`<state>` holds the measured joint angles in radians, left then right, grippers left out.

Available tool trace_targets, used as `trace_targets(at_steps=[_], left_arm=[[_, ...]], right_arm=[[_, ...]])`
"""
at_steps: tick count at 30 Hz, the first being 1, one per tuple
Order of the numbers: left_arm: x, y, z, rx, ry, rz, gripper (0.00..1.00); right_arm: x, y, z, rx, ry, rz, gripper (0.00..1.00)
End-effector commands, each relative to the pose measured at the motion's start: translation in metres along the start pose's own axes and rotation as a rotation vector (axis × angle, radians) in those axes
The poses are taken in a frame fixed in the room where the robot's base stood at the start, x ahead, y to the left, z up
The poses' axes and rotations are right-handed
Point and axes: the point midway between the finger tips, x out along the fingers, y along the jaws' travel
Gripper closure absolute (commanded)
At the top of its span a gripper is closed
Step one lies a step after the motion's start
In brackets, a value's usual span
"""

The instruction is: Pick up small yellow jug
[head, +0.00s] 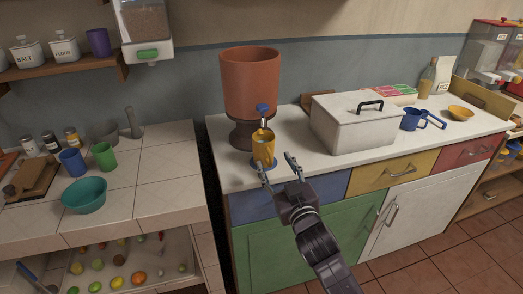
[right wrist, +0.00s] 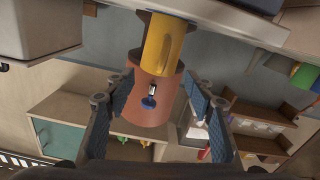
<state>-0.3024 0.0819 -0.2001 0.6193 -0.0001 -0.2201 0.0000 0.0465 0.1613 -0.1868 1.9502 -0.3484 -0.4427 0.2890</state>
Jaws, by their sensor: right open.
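The small yellow jug (head: 264,146) stands upright near the front edge of the white countertop, below the tap of a terracotta dispenser. In the right wrist view, which is turned over, the jug (right wrist: 165,44) lies ahead between the lines of the open fingers (right wrist: 158,80), beyond the tips. No contact is visible. My left gripper is in neither view.
The terracotta dispenser (head: 250,85) with its blue tap (head: 263,108) stands close behind the jug. The tiled counter at left holds a teal bowl (head: 84,195) and cups.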

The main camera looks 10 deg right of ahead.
Motion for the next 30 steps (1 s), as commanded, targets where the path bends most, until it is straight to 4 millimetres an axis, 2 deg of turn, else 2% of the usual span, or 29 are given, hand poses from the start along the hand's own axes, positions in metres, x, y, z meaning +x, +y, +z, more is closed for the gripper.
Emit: trace_targets(at_steps=[3,5,12,17,21,30], left_arm=[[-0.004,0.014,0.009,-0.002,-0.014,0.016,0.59],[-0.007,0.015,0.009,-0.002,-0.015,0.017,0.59],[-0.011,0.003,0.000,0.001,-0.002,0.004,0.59],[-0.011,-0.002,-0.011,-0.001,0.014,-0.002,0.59],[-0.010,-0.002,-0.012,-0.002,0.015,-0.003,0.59],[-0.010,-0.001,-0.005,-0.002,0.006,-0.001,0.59]], right_arm=[[0.013,0.001,-0.003,-0.001,0.001,-0.001,0.51],[0.022,0.003,-0.004,-0.001,0.001,0.000,0.51],[0.051,0.003,-0.001,0.000,-0.001,-0.002,0.51],[0.055,0.003,-0.001,0.000,-0.001,-0.002,0.51],[0.054,0.003,-0.001,0.000,-0.001,-0.002,0.51],[0.054,0.003,-0.001,0.000,-0.001,-0.002,0.84]])
